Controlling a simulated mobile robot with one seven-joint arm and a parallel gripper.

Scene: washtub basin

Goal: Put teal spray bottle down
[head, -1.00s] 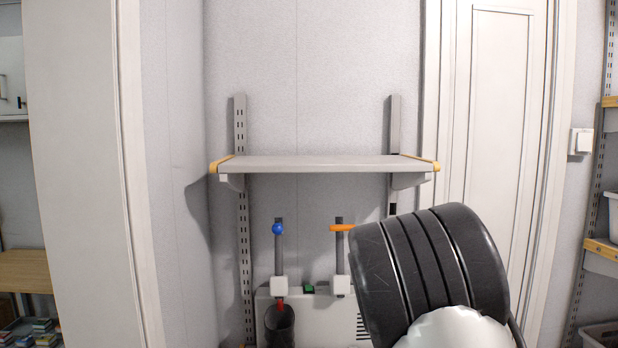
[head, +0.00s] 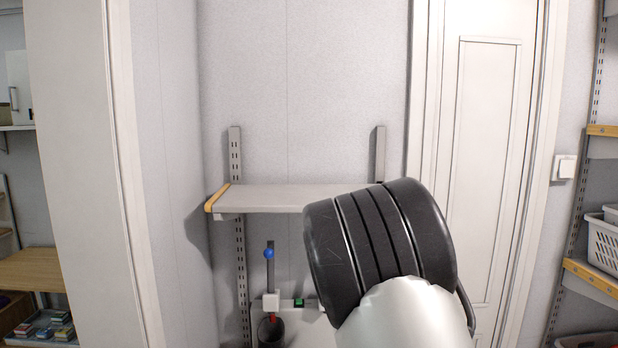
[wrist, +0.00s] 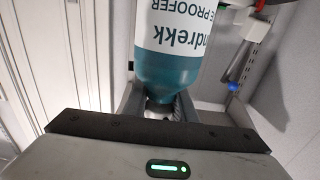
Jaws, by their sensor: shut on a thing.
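The teal spray bottle (wrist: 168,72) shows in the wrist view, with a white label whose text reads upside down in that picture. My gripper (wrist: 158,107) is shut on it, one finger on each side of its narrow end. The bottle's far end runs out of the top of the wrist view. In the head view my arm's dark wrist section hides the gripper and the bottle. A grey wall shelf (head: 265,198) with a bare visible top lies behind and left of my arm in that view.
Below the shelf are a blue-knobbed upright tool (head: 269,254) and a dark container (head: 271,331). A white door (head: 487,150) is to the right. Side shelves with a white basket (head: 604,245) stand at far right. A wooden shelf (head: 30,268) is at far left.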

